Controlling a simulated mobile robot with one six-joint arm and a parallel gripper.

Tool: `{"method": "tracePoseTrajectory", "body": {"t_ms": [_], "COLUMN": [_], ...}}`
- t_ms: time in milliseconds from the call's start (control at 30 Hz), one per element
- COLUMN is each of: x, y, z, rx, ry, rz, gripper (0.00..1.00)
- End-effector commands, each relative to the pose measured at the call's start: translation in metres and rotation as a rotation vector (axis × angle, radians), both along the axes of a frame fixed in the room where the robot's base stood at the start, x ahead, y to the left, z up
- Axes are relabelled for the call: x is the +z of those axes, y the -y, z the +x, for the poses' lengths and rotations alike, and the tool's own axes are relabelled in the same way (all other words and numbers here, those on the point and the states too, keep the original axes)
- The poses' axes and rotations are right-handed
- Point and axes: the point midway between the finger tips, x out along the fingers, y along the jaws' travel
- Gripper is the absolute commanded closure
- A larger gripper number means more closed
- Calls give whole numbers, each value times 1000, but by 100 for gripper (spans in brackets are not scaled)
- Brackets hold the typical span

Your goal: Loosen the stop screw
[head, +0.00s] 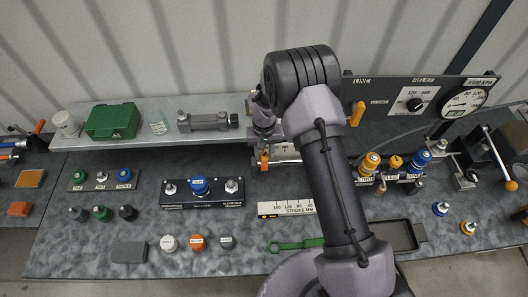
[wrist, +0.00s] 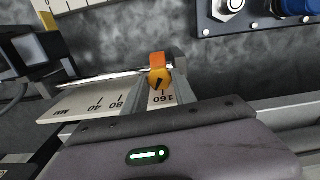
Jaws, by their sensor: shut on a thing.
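The stop screw shows as an orange knob with a dark mark (wrist: 159,79) in the wrist view, between my two fingers, with an orange block just beyond it. My gripper (wrist: 162,88) is shut on this knob. In the head view my gripper (head: 263,150) points down at the back of the bench, and a small orange part (head: 264,159) shows at its tips. A white stroke scale (wrist: 88,101) with black numbers runs beside and behind the fingers in the wrist view. In the head view my arm hides most of this spot.
A second stroke scale (head: 286,209) lies in front on the bench. A dark coupler block with a blue knob (head: 200,187) stands left of it. A grey cylinder (head: 208,121) and a green box (head: 113,121) sit on the rear shelf. A gauge panel (head: 385,103) stands right of my arm.

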Motion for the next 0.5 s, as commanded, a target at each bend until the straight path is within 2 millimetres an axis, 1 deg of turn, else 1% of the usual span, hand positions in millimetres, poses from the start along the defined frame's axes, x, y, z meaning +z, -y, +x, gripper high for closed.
{"method": "tracePoseTrajectory", "body": {"t_ms": [267,500], "x": [-1,-2], "y": [0,0], "z": [0,0], "rx": [58,229], "ry": [0,1], "rz": [0,-1], "gripper": [100,100]}}
